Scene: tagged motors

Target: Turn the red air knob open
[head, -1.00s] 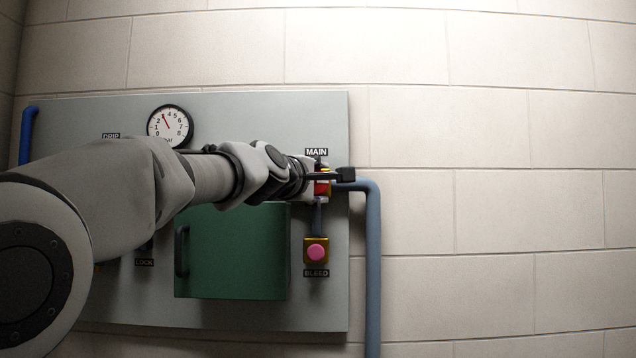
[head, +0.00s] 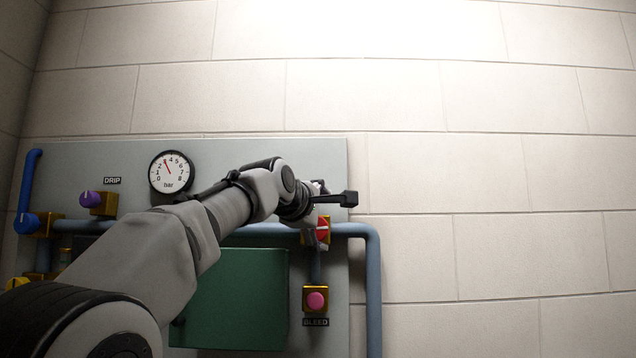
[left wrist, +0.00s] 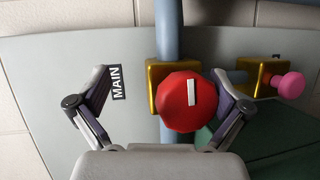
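The red knob (head: 323,230) sits on a brass valve block on the blue-grey pipe at the panel's right side. In the left wrist view, the red knob (left wrist: 180,103) shows face-on, its white mark running roughly along the pipe. My left gripper (head: 318,195) is just above the knob in the head view and partly covers its surroundings. In the left wrist view my left gripper (left wrist: 161,75) is open, its fingers wide apart. The knob is off-centre, close to the right-hand finger; whether they touch I cannot tell. My right gripper is not in view.
The pink BLEED button (head: 316,300) is below the red knob. The pipe (head: 373,290) bends down at the right. The wall beyond is bare.

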